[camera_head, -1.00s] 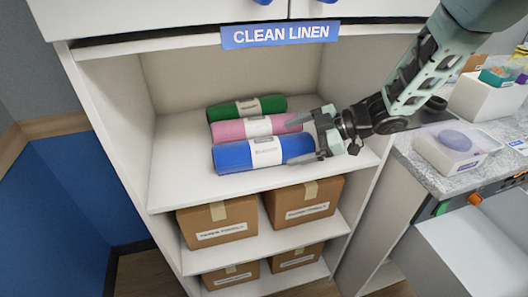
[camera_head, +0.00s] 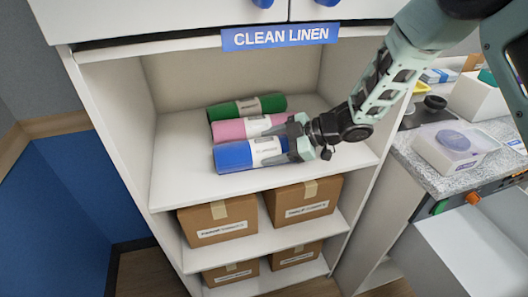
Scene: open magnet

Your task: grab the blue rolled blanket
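The blue rolled blanket (camera_head: 233,156) lies on the upper shelf, nearest the front edge, with a white label band around its middle. My gripper (camera_head: 277,145) is at its right end. One finger lies along the far side, between the blue and pink rolls, and the other lies along the near side. The fingers stand apart with the blue roll's end between them. Whether they press on it cannot be told. The gripper hides the roll's right end. The roll rests on the shelf.
A pink roll (camera_head: 230,130) lies just behind the blue one, and a green roll (camera_head: 222,111) behind that. Cardboard boxes (camera_head: 217,222) fill the lower shelves. The shelf's right side wall (camera_head: 365,185) stands close to my arm. The upper shelf's left part (camera_head: 178,165) is bare.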

